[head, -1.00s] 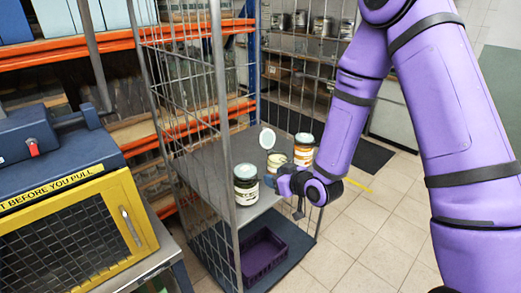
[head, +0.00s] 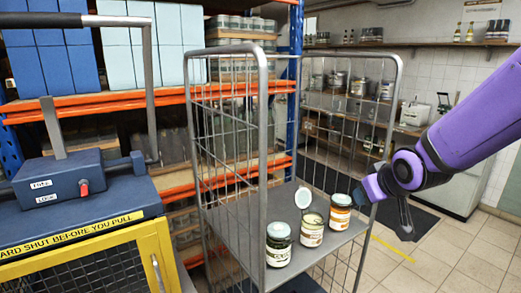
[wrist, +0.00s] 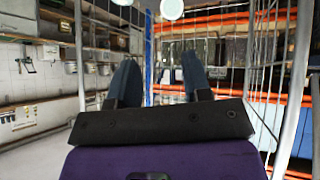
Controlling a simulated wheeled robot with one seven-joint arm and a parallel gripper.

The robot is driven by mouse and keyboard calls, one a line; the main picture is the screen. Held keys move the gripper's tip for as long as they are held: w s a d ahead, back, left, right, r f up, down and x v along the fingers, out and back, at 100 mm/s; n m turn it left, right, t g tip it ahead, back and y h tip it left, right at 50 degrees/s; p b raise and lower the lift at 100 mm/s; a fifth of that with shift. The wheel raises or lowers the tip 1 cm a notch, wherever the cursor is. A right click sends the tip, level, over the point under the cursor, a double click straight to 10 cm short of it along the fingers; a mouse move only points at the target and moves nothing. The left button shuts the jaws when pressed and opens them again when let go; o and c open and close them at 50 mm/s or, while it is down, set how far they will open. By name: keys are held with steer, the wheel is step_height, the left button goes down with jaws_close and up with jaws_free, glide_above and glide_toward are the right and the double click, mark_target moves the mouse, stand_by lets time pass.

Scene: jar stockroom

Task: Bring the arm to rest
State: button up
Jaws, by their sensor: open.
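My gripper (head: 370,189) is at the end of my purple arm, just right of the jars in the head view. In the wrist view its two dark blue fingers (wrist: 160,78) stand apart with nothing between them. A pale round disc (head: 303,197) shows upright behind the cream jar. I cannot tell whether my fingertips touch the orange jar.
The roll cage (head: 264,140) has tall wire sides. A yellow-framed guard box (head: 85,262) with a blue top stands at left. Orange-beamed racking (head: 100,97) is behind. A wall shelf (head: 425,44) is at the back right. Tiled floor (head: 450,270) lies open at right.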

steer(key=s+d+r+m+g, duration=0.1)
steer(key=s+r, duration=0.2)
steer(key=s, duration=0.4)
steer(key=s+d+r+m+g, duration=0.1)
steer(key=s+r, duration=0.3)
steer(key=s, duration=0.4)
steer(key=s+d+r+m+g+h, duration=0.1)
steer(key=s+d+r, duration=0.2)
steer(key=s, duration=0.5)
steer(key=shift+s+r+m+g, duration=0.2)
steer(key=shift+r+m+g, duration=0.2)
steer(key=shift+r, duration=0.1)
